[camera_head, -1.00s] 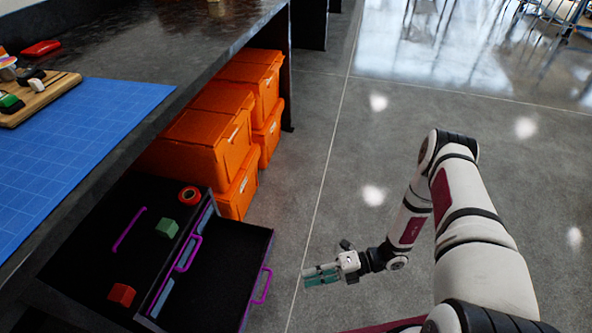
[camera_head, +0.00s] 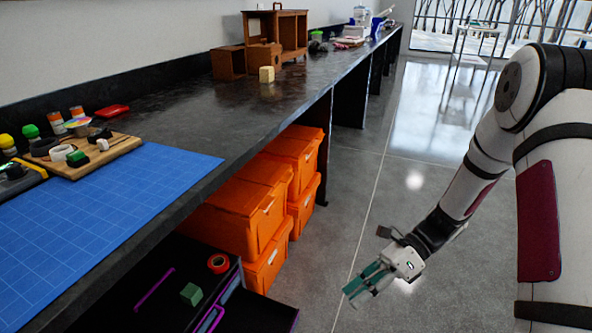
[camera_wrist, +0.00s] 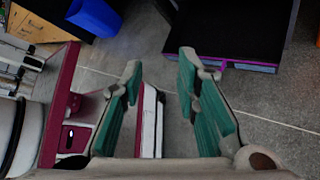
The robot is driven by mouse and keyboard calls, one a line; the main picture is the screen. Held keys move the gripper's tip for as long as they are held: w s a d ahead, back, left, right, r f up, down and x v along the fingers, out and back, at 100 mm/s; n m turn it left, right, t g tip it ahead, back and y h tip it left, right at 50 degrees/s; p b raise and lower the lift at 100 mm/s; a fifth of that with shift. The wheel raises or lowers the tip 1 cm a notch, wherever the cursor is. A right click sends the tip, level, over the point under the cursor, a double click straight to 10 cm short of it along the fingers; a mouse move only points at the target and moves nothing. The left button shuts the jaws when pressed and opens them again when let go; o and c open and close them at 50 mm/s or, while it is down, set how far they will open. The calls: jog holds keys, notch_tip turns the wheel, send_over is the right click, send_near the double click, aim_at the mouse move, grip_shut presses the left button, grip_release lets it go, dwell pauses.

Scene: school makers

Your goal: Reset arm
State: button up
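My gripper (camera_head: 366,285) hangs over the grey floor to the right of the black drawer unit, clear of the workbench. In the wrist view my gripper (camera_wrist: 160,85) has its two green-padded fingers spread apart with nothing between them. Below the fingers I see floor and part of my own white and maroon base. The arm comes down from the right side of the head view.
A long dark workbench (camera_head: 190,98) holds a blue cutting mat (camera_head: 110,215) and a wooden board (camera_head: 95,160). Orange bins (camera_head: 235,215) stand under it. A black drawer unit (camera_head: 150,260) carries a green block (camera_head: 191,294) and red tape (camera_head: 218,263). Floor to the right is open.

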jog(key=s+r+n+h, duration=0.3)
jog(key=s+r+n, duration=0.25)
jog(key=r, duration=0.35)
jog(key=s+r+n+h, duration=0.3)
jog(key=s+r+n, duration=0.25)
jog(key=r, duration=0.35)
jog(key=s+d+r+n+t+h, duration=0.3)
jog(key=s+n, duration=0.2)
jog(key=s, duration=0.2)
jog(key=s+d+r+n+t+h, duration=0.2)
jog(key=s+d+n, duration=0.1)
jog(key=s+n, duration=0.3)
notch_tip(320, 180, up, 34)
jog(key=t+p, duration=0.4)
jog(key=p, duration=2.9)
jog(key=shift+s+r+m, duration=0.25)
jog(key=shift+s+m, duration=0.15)
jog(key=shift+s, duration=0.05)
